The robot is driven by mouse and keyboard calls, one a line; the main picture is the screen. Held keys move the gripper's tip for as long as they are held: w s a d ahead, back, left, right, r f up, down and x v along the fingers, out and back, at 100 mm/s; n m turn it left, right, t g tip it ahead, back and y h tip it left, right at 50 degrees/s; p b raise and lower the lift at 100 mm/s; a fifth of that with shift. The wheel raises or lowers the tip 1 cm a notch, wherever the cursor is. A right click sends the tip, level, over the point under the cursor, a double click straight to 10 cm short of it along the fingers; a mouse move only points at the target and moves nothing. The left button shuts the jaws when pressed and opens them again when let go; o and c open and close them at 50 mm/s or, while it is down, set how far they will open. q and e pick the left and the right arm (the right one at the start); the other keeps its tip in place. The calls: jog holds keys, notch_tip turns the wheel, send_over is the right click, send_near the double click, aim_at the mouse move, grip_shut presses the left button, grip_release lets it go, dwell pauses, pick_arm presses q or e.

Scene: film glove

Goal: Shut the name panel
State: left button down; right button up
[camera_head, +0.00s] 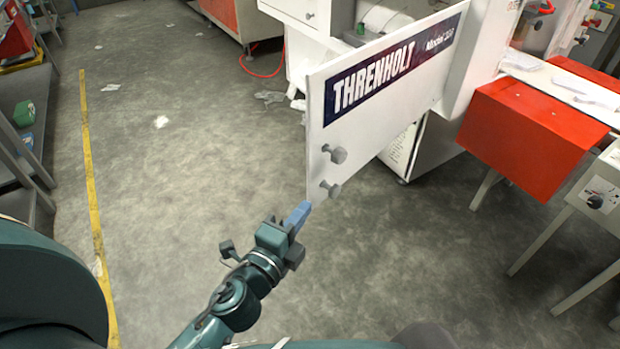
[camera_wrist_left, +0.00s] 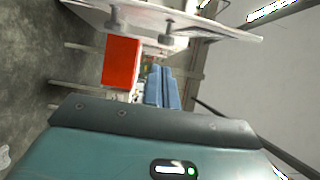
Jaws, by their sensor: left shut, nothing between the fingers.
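The name panel (camera_head: 372,108) is a white board with a dark blue band reading THRENHOLT. It stands swung out from the white machine (camera_head: 467,60), with its free edge toward me. Two grey knobs (camera_head: 333,153) sit near that edge. My left gripper (camera_head: 298,216) has blue fingers that are shut and empty, just below and left of the panel's lower near corner. In the left wrist view, the panel (camera_wrist_left: 190,22) crosses the top with its knobs, and the shut blue fingers (camera_wrist_left: 162,88) point away, apart from it as far as I can tell. My right gripper is not in view.
A red box (camera_head: 530,135) and a white-legged table (camera_head: 590,190) stand to the right. A shelf (camera_head: 25,145) lines the left, beside a yellow floor line (camera_head: 90,180). A red cabinet (camera_head: 235,18) stands at the back. The grey floor between is mostly clear.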

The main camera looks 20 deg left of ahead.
aim_at(308, 172)
pick_arm(q)
jog(key=shift+w+a+p, duration=0.4)
jog(key=shift+w, duration=1.45)
jog(key=shift+w+a+p, duration=0.35)
jog(key=shift+w+a, duration=0.05)
jog(key=shift+w, duration=1.4)
jog(key=shift+w+a+p, duration=0.4)
jog(key=shift+w, duration=1.45)
